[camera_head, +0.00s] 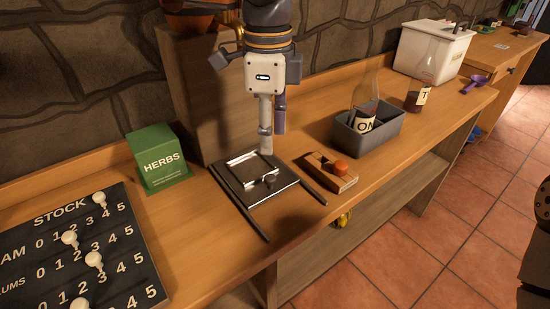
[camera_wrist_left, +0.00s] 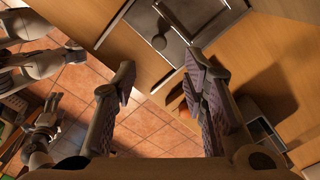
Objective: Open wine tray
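The wine tray (camera_head: 258,177) is a flat dark square with a pale-edged panel and a small dark knob (camera_head: 270,180), lying between two dark rails on the wooden counter. Its knob (camera_wrist_left: 158,42) shows in the left wrist view, ahead of the fingertips. It looks closed, though the gripper hides part of its back edge. My left gripper (camera_head: 272,142) points down over the back of the tray. In the wrist view my left gripper (camera_wrist_left: 160,68) has its fingers wide apart with nothing between them.
A green herbs box (camera_head: 158,160) and a stock board (camera_head: 75,250) with pegs stand left of the tray. A wooden block with an orange knob (camera_head: 340,167), a grey bin (camera_head: 368,130) with a bottle and a white crate (camera_head: 430,50) lie right. The counter's front edge is close.

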